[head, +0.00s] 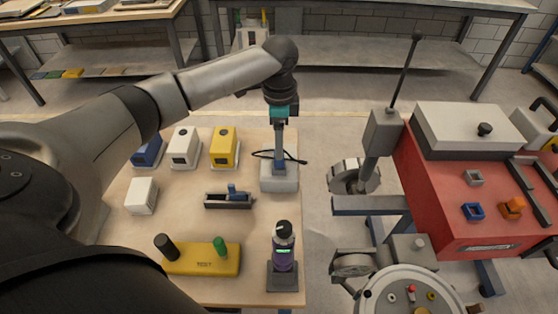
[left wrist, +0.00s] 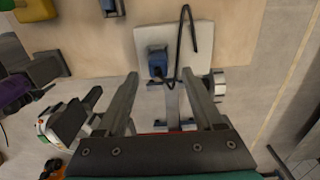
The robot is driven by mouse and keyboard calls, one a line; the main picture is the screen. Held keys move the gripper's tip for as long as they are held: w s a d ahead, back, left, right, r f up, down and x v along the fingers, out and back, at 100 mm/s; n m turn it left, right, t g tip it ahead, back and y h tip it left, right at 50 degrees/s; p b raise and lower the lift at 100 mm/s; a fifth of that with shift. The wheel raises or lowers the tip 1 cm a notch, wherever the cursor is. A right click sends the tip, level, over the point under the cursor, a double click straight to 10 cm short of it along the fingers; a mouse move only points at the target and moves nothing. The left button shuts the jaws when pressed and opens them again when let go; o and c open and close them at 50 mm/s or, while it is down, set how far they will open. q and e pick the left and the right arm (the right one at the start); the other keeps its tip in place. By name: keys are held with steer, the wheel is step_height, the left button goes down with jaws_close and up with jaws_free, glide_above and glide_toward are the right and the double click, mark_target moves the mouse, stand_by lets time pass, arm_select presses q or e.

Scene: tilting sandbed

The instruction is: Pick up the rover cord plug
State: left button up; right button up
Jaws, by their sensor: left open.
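The blue plug (head: 279,168) with a black cord (head: 285,155) sits on a pale block (head: 281,185) at the right edge of the light wooden table. In the left wrist view the plug (left wrist: 157,62) is on the pale block (left wrist: 196,45), with the cord (left wrist: 186,40) looping beside it. My left gripper (head: 279,160) points down over the plug. In the left wrist view its open fingers (left wrist: 160,76) appear on either side of the plug's near end, with nothing visibly gripped; I cannot tell whether they touch it. My right gripper is not in view.
A dark tray (head: 218,202) with a blue piece lies left of the block. A dark bottle (head: 283,255) stands in front. A yellow TEST block (head: 203,262) and white and yellow boxes (head: 224,148) are left. The red rover (head: 450,190) stands right, across a floor gap.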

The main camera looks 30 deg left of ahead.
arm_select(q)
step_height(320, 180, down, 6)
steer(key=shift+s+d+r+b, duration=0.1)
steer(key=shift+r+b, duration=0.05)
steer(key=shift+b, duration=0.45)
jaws_close()
stand_by(0.4)
